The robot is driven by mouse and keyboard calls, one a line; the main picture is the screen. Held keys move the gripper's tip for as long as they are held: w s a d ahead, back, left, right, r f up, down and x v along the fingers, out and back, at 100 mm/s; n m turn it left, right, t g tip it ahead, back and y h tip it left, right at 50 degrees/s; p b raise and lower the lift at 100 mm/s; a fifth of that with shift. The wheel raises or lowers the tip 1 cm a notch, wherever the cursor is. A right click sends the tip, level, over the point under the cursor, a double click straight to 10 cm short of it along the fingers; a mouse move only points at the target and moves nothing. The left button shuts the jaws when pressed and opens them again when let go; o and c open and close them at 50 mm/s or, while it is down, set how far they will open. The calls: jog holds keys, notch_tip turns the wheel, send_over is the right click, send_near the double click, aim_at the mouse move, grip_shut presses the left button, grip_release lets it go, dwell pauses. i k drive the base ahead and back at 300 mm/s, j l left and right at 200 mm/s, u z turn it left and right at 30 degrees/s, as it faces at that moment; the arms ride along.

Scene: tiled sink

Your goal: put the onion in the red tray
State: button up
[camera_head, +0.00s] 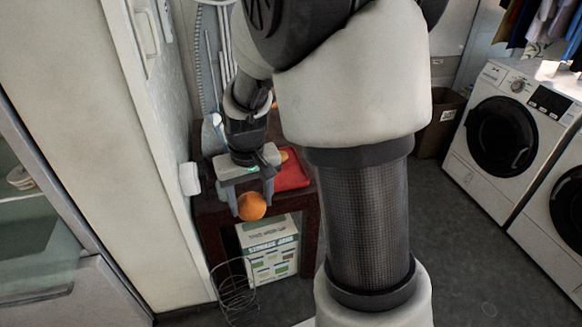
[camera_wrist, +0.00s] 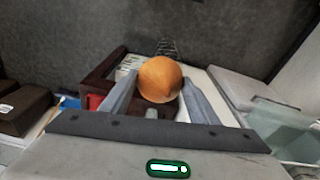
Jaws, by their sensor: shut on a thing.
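The onion (camera_head: 252,207) is a round orange-brown ball, held between the fingertips of my gripper (camera_head: 250,197). The onion also shows in the wrist view (camera_wrist: 160,79), with a finger of my gripper (camera_wrist: 157,84) on each side. The gripper is shut on it. The red tray (camera_head: 293,174) lies on a dark red-brown table, behind and to the right of the gripper in the head view. The arm hides part of the tray. A small red part of the tray (camera_wrist: 95,102) shows in the wrist view, left of the fingers.
The dark table (camera_head: 211,220) stands against the left wall. A white printed box (camera_head: 270,254) sits beneath it, and a wire basket (camera_head: 233,290) stands on the floor in front. Washing machines (camera_head: 503,137) stand at the right. The floor between is clear.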

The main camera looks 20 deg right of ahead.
aim_at(285, 178)
jog(key=i+l, duration=0.1)
jog(key=l, duration=0.2)
jog(key=i+l, duration=0.1)
jog(key=l, duration=0.55)
jog(key=i+l+u, duration=0.1)
jog(key=i+l, duration=0.9)
